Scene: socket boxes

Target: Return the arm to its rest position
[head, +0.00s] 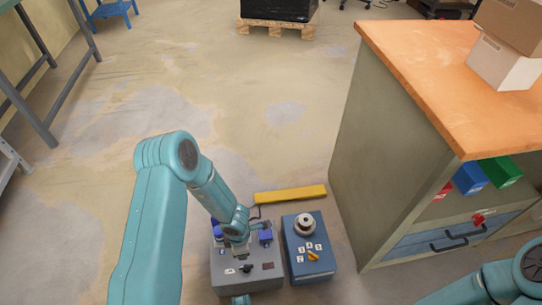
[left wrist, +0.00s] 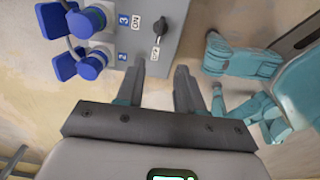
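My left arm reaches in from the left of the head view, and its gripper (head: 240,252) hangs over the grey socket box (head: 262,283). In the left wrist view the left gripper (left wrist: 165,82) has its two fingers apart with nothing between them. The grey box's face (left wrist: 178,22) lies beyond the fingertips, with a black switch knob (left wrist: 159,28) and blue sockets or plugs (left wrist: 86,22) with blue lids. Whether the fingers touch the box is unclear. Part of my right arm (head: 500,282) shows at the lower right of the head view; its gripper is out of view.
A blue box (head: 309,266) with a round knob and an orange lever stands close right of the grey box. A yellow bar (head: 290,195) lies behind them. An orange-topped cabinet (head: 420,70) stands at the right.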

